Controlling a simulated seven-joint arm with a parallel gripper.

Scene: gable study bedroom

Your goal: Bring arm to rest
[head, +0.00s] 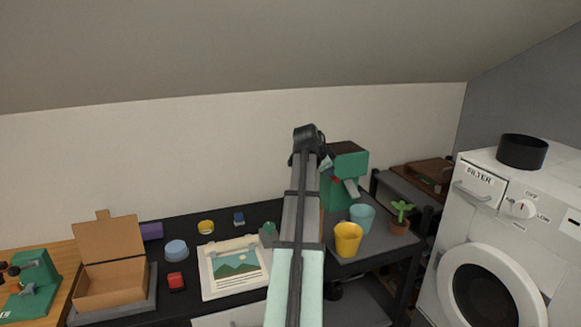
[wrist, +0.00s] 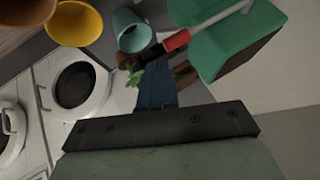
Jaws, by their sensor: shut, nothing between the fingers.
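My arm rises from the bottom middle of the head view, in front of the dark table, up to a black joint near the wall. My gripper shows in the wrist view (wrist: 156,68), with its blue fingers together and nothing held between them. In the head view the hand is mostly hidden behind the arm, close to the green machine (head: 350,160). In the wrist view the green machine (wrist: 225,40) and its red-tipped lever (wrist: 176,41) are just beyond the fingers; I cannot tell the exact gap.
A yellow cup (head: 348,240), a blue cup (head: 362,217) and a potted plant (head: 399,228) stand right of my arm. A framed picture (head: 235,288), red block (head: 176,282) and open cardboard box (head: 112,285) are left. A white dryer (head: 460,225) stands far right.

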